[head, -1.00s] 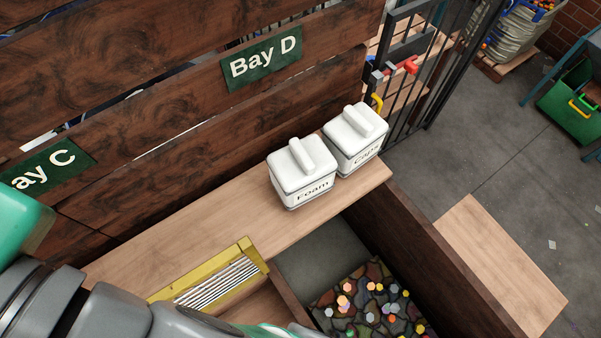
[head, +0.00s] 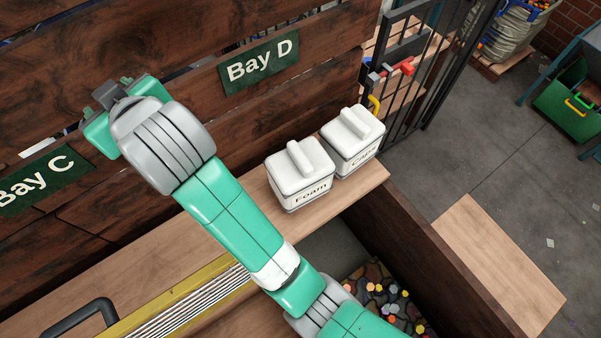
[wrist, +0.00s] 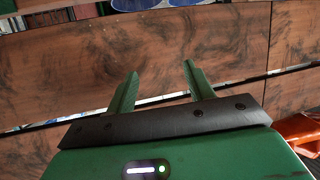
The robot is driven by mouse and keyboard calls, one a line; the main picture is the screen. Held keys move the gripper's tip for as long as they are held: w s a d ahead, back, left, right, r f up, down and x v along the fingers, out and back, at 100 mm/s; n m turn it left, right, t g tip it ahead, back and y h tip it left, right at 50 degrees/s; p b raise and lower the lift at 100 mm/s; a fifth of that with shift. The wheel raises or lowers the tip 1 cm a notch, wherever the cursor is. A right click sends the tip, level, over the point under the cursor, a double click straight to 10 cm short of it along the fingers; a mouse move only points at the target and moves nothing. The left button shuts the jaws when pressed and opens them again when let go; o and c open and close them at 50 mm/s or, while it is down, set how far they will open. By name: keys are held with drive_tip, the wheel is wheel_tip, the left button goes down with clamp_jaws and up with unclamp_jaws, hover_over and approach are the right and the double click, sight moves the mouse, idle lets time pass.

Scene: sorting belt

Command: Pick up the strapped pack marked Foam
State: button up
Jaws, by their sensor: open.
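The Foam pack is not in the wrist view.
A similar white pack marked Caps (head: 352,142) stands close to the right of the Foam pack. The plank wall (head: 330,95) with the Bay D sign (head: 259,61) rises behind. A barred gate (head: 412,85) is at the right. A yellow-edged rack (head: 190,305) is at the lower left.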

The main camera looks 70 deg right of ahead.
drive_tip(key=s+d+f+m+g, duration=0.1)
drive_tip(key=s+d+f+g, duration=0.25)
drive_tip(key=d+f, duration=0.6)
drive_tip(key=m+g+y, duration=0.4)
drive_tip(key=g+y, duration=0.1)
drive_tip(key=g, duration=0.5)
hover_over(300, 155)
wheel_tip(300, 155, down, 19)
drive_tip(key=shift+f+p, duration=1.15)
drive_tip(key=shift+f, duration=2.8)
clamp_jaws()
drive_tip(key=shift+r, duration=0.1)
